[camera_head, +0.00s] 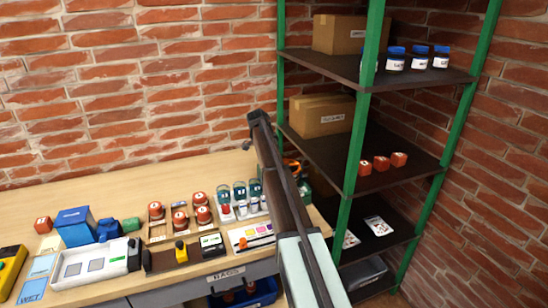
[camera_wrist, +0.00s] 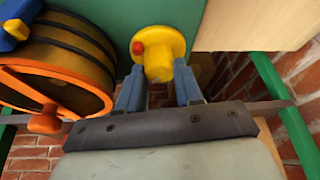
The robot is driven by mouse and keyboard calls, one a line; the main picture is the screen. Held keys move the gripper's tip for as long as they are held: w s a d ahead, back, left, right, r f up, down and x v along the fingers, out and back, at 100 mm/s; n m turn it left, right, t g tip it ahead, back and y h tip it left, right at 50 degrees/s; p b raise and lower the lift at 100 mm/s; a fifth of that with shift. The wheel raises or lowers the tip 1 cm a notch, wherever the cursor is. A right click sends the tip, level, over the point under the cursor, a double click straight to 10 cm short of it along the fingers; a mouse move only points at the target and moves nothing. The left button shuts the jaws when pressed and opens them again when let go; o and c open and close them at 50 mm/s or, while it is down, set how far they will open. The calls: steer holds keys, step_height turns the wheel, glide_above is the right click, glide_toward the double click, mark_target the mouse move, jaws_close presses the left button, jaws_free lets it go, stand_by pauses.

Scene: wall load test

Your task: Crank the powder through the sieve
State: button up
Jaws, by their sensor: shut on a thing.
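In the wrist view, my gripper (camera_wrist: 158,80) has its two blue-grey fingers on either side of a yellow round knob (camera_wrist: 160,52) with a small red peg, and is shut on it. The knob stands in front of a green panel (camera_wrist: 110,18). To the left is a dark ribbed drum with an orange spoked rim (camera_wrist: 58,72), which looks like the sieve. In the head view, my arm covers most of this device; a bit of orange (camera_head: 295,168) shows beside it, and my fingers are hidden. No powder can be made out.
The wooden bench (camera_head: 120,203) carries red-capped jars (camera_head: 180,219), teal-topped vials (camera_head: 239,190), a white device (camera_head: 90,262) and a blue box (camera_head: 74,225). A green-posted shelf (camera_head: 345,220) stands close on the right. The back of the bench is clear.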

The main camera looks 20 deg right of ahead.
stand_by(0.5)
steer(key=o, duration=1)
steer(key=v, duration=1.3)
steer(key=shift+w+a+r, duration=0.1)
steer(key=shift+a+r, duration=0.05)
steer(key=shift+r, duration=0.25)
